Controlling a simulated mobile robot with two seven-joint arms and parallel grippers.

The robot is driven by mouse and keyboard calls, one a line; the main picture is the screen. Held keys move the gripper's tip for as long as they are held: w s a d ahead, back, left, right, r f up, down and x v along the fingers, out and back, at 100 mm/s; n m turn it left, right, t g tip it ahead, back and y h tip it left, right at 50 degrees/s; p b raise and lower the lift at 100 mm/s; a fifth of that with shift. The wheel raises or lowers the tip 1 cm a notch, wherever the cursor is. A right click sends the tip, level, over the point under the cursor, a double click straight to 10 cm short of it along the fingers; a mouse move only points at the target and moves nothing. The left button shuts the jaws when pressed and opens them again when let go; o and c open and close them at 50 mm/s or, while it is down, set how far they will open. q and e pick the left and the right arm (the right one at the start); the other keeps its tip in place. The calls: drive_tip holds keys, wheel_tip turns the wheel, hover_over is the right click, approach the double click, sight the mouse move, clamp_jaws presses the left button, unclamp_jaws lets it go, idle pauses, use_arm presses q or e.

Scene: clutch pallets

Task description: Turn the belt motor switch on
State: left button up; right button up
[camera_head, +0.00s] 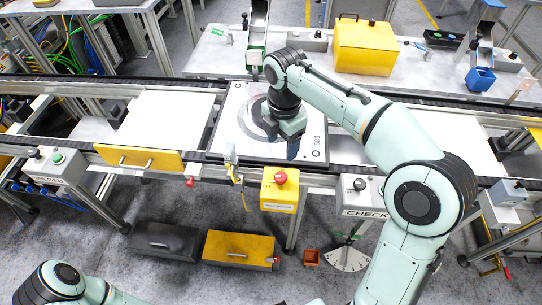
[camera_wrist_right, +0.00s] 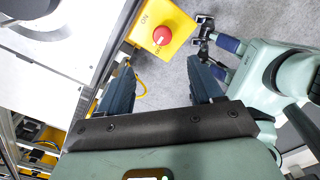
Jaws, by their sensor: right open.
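A yellow switch box (camera_head: 279,196) with a red round knob (camera_head: 280,177) stands at the front edge of the conveyor. In the right wrist view, this box (camera_wrist_right: 178,16) carries "ON" lettering beside its red knob (camera_wrist_right: 161,36). My right gripper (camera_head: 293,152) is above the pallet (camera_head: 232,119), behind the yellow box in the head view. In its wrist view, its two dark fingers (camera_wrist_right: 163,85) are apart with nothing between them. The knob lies beyond the fingertips, not touched. My left gripper (camera_wrist_right: 216,38) shows small in the wrist view; its jaw opening is unclear.
A grey box with a green button (camera_head: 58,158) is at the left, and a CHECK box with a black knob (camera_head: 360,184) is right of the yellow box. Yellow and black cases (camera_head: 239,247) lie on the floor.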

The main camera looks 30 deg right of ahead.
sight(281, 176)
drive_tip(key=f, duration=0.4)
drive_tip(key=f+b, duration=0.1)
drive_tip(key=f, duration=0.3)
drive_tip(key=f+b, duration=0.1)
drive_tip(key=f, duration=0.3)
drive_tip(key=shift+s+f, duration=0.1)
drive_tip(key=shift+s, duration=0.2)
drive_tip(key=shift+f, duration=0.6)
use_arm(q)
drive_tip(key=s+f, duration=0.2)
drive_tip(key=f, duration=0.1)
drive_tip(key=shift+s, duration=0.25)
use_arm(e)
drive_tip(key=c, duration=1.1)
